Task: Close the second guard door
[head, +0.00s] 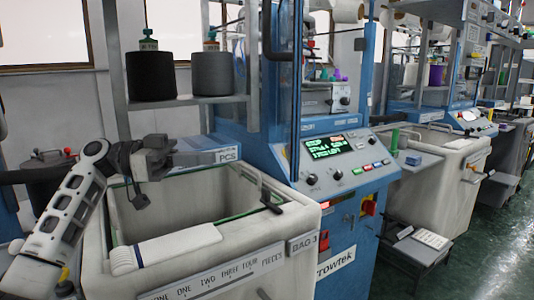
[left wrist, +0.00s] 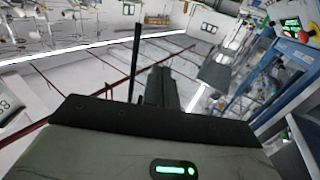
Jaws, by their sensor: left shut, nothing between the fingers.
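The nearest blue machine has a tall clear guard panel in a blue frame (head: 298,75), seen almost edge-on, with a dark curved handle (head: 268,35). I cannot tell whether it is open or shut. A second blue machine (head: 437,85) stands farther right; its guard door cannot be made out clearly. My left gripper (head: 141,200) is shut and empty, above the left part of the near bin, well left of the guard panel and apart from it. Its dark fingers also show in the left wrist view (left wrist: 160,88). My right gripper is not in view.
A large pale bin (head: 250,252) stands in front of the near machine, with a white roll (head: 180,245) on its front rim. Yarn cones (head: 150,75) sit on a shelf above. The control panel (head: 335,152) is lit. Green floor (head: 480,265) is open at right.

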